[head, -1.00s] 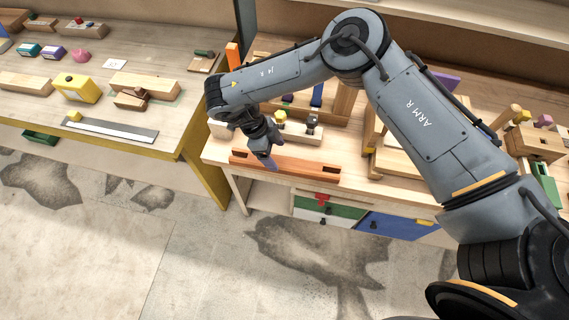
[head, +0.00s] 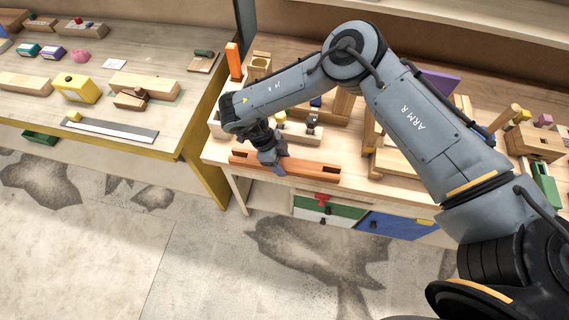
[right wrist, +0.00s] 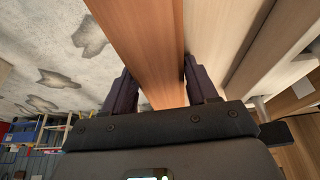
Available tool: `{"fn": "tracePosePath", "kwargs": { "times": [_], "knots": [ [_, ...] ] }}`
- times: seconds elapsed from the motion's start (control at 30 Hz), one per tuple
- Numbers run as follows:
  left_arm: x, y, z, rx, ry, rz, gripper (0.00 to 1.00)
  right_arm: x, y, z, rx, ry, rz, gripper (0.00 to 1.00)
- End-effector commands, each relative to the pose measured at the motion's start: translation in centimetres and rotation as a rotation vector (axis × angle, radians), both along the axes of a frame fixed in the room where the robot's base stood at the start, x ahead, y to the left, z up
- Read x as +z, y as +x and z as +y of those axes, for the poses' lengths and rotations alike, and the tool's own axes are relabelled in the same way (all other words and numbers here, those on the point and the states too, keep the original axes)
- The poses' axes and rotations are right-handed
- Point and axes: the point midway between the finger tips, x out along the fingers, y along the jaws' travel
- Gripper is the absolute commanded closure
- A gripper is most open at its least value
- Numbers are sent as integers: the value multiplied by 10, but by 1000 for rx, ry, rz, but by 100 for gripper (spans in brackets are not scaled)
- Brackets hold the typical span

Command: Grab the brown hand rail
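The brown hand rail (head: 315,171) is a long reddish-brown bar lying along the front edge of the right-hand workbench. It also runs up through the middle of the right wrist view (right wrist: 145,40). The right finger looks close to the rail's side; a small gap shows by the left finger. Whether either touches is unclear. My left gripper is not in view.
Wooden blocks and a pale bar (head: 300,134) stand behind the rail on the workbench (head: 222,151). Drawers with green and blue fronts (head: 395,225) are below. A second table (head: 105,140) with several objects is at the left. Open floor lies in front.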

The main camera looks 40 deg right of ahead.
Motion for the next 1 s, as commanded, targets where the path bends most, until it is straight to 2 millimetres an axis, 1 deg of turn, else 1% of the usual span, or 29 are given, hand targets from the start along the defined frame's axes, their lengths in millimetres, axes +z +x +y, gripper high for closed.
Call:
{"fn": "tracePosePath", "kwargs": {
  "times": [0.03,0.2,0.27,0.53,0.67,0.87,1.0],
  "knots": [
    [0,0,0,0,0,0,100,0,0,0,0,0,0,52],
    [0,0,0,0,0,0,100,0,0,0,0,0,0,78],
    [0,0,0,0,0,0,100,0,0,0,0,0,0,86],
    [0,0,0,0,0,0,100,2,0,0,0,0,0,87],
    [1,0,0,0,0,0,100,6,0,0,0,0,0,87],
    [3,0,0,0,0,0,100,24,1,0,-1,1,-3,87],
    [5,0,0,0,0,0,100,45,1,0,-1,1,-3,87]
  ]
}}
